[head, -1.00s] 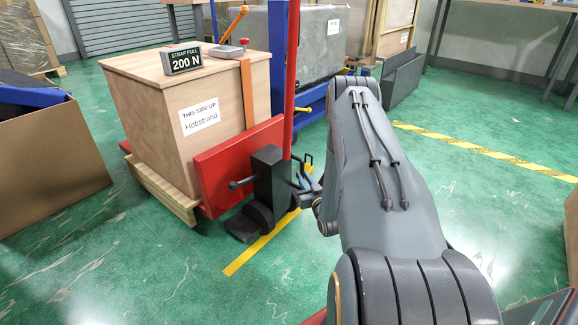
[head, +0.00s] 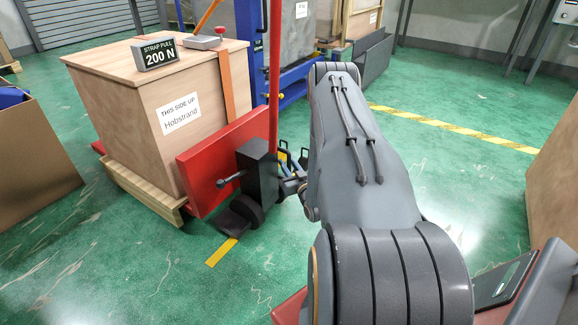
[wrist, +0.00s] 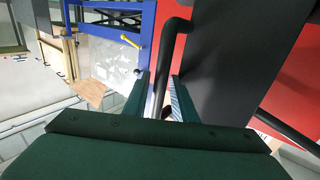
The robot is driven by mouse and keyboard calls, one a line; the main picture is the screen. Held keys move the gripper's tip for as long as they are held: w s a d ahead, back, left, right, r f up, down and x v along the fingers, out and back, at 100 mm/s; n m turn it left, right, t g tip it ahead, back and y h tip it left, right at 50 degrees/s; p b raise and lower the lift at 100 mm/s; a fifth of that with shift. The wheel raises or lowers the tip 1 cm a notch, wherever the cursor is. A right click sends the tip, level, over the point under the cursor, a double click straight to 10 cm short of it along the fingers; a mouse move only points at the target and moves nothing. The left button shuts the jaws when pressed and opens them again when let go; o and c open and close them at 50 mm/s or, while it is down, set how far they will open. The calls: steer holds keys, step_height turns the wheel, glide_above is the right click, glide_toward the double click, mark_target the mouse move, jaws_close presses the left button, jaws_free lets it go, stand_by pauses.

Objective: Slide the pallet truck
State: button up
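The red pallet truck (head: 205,178) shows in the head view left of my arm, with a red upright mast and a dark drive housing. It bears a wooden crate (head: 165,148) labelled "THIS SIDE UP Hobstrand". An orange strap (head: 227,85) runs over the crate, and a display (head: 160,52) on top reads "STRAP PULL 200 N". In the wrist view, a black bar handle (wrist: 173,45) passes between the fingers of my gripper (wrist: 161,98), which look closed around it. In the head view, the truck's housing and my arm mostly hide the gripper.
A blue frame (head: 297,82) with a grey block stands behind the truck. A brown panel (head: 35,150) stands at the left. A wooden box (head: 556,170) is at the right edge. Green floor with yellow marking (head: 455,127) is open behind and right of my arm.

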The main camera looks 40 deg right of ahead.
steer(key=shift+s+a+f, duration=0.1)
steer(key=shift+a+f, duration=0.1)
steer(key=shift+a, duration=0.1)
steer(key=shift+s, duration=0.2)
steer(key=p+v, duration=0.2)
steer(key=v, duration=0.5)
steer(key=shift+r+p, duration=0.2)
steer(key=shift+p, duration=0.2)
steer(key=shift+s+d, duration=0.1)
steer(key=shift+d, duration=0.1)
